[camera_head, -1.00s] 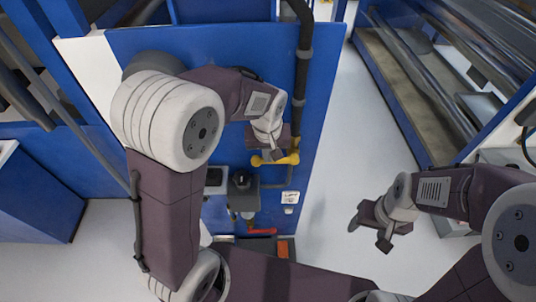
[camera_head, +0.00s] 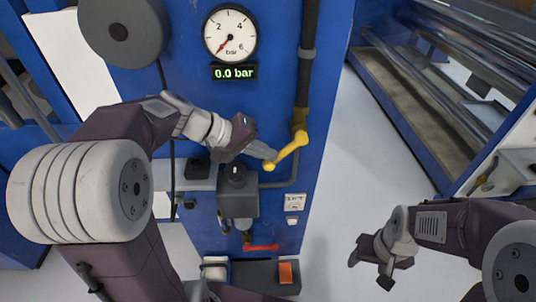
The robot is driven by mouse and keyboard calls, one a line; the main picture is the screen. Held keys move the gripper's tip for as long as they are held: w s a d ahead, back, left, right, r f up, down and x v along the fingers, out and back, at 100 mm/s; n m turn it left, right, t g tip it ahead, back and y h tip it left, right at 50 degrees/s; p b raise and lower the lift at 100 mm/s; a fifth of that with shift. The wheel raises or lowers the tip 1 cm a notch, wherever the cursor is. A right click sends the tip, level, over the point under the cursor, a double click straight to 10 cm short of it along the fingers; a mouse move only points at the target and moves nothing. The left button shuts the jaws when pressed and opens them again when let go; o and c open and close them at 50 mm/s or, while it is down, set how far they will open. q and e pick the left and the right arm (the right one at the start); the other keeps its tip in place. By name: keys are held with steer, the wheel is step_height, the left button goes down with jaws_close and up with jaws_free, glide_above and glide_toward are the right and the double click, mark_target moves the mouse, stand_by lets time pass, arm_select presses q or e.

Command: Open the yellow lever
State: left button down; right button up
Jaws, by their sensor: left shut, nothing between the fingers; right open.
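The yellow lever (camera_head: 286,149) is on the blue panel, beside the lower end of the dark vertical pipe. It slants from its pivot at the upper right down to its free end at the lower left. My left gripper (camera_head: 264,151) is shut and empty, with its tip at the left of the lever's free end. It looks very close to the lever; I cannot tell whether they touch. My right gripper (camera_head: 368,262) is open and empty, over the white floor at the lower right, well apart from the lever.
A round gauge (camera_head: 230,35) has its needle low, and the display (camera_head: 234,72) below reads 0.0 bar. A grey filter unit (camera_head: 238,190) sits under my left gripper. A dark pipe (camera_head: 307,60) runs above the lever. A roller machine (camera_head: 430,90) stands at the right.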

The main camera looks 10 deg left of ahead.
arm_select(q)
steer(key=f+h+b, duration=0.1)
steer(key=b, duration=0.2)
steer(key=d+f+t+h+b, duration=0.1)
steer(key=b, duration=0.2)
steer(key=d+f+h+b, duration=0.1)
steer(key=f+h+b, duration=0.1)
steer(key=b, duration=0.1)
steer(key=shift+w+d+n+t+b, duration=0.2)
steer(key=shift+w+n+t+b, duration=0.1)
steer(key=shift+w+b, duration=0.05)
steer(key=shift+s+b+x, duration=0.2)
steer(key=shift+b+x, duration=0.85)
steer(key=shift+b, duration=0.1)
steer(key=shift+d+f, duration=0.15)
steer(key=shift+s, duration=0.1)
steer(key=p+v, duration=0.1)
steer(key=v, duration=0.8)
